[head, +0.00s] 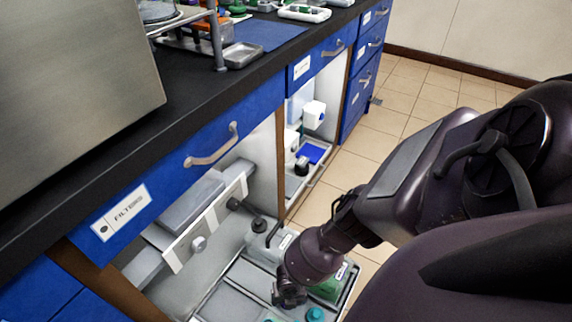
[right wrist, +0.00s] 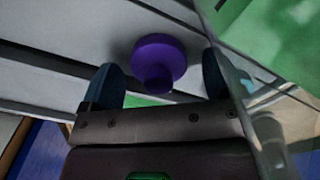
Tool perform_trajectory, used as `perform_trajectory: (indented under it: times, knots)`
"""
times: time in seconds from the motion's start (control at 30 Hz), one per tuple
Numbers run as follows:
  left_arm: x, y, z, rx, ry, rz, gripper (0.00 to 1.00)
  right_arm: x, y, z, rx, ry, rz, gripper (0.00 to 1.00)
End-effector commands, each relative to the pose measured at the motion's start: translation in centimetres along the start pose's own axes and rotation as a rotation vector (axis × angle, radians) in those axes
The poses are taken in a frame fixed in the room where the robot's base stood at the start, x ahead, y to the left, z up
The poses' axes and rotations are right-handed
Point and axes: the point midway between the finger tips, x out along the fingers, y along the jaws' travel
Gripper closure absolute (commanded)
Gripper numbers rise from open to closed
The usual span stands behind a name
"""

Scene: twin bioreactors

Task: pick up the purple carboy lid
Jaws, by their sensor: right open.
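The purple carboy lid (right wrist: 160,58) shows in the right wrist view, a round disc with a narrower knob towards me. It lies on or against a light grey surface and sits between and just beyond the fingertips of my right gripper (right wrist: 158,82). The gripper is open, with one dark blue finger on each side of the lid, and I cannot tell whether they touch it. In the head view my right gripper (head: 289,294) reaches down into the open lower cabinet, and the lid is hidden there. My left gripper is not in view.
A tray with clear carboys (head: 268,242) fills the cabinet floor, with a green-filled one (head: 328,287) beside my gripper. A clear wall with green behind it (right wrist: 285,40) stands close on the right in the wrist view. A blue drawer front (head: 180,170) overhangs the cabinet.

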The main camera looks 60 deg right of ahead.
Motion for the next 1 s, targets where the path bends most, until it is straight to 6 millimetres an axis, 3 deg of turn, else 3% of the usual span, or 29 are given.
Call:
perform_trajectory:
  times: [0.3, 0.63, 1.0]
  knots:
    - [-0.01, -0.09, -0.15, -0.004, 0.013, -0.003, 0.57, 0.26, 0.14, 0.14, -0.001, -0.002, 0.002, 0.14]
    - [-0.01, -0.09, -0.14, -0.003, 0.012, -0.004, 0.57, 0.27, 0.10, 0.12, 0.000, -0.002, 0.002, 0.64]
    - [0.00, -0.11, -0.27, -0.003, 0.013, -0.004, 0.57, 0.04, 0.12, 0.16, 0.000, -0.002, 0.002, 0.65]
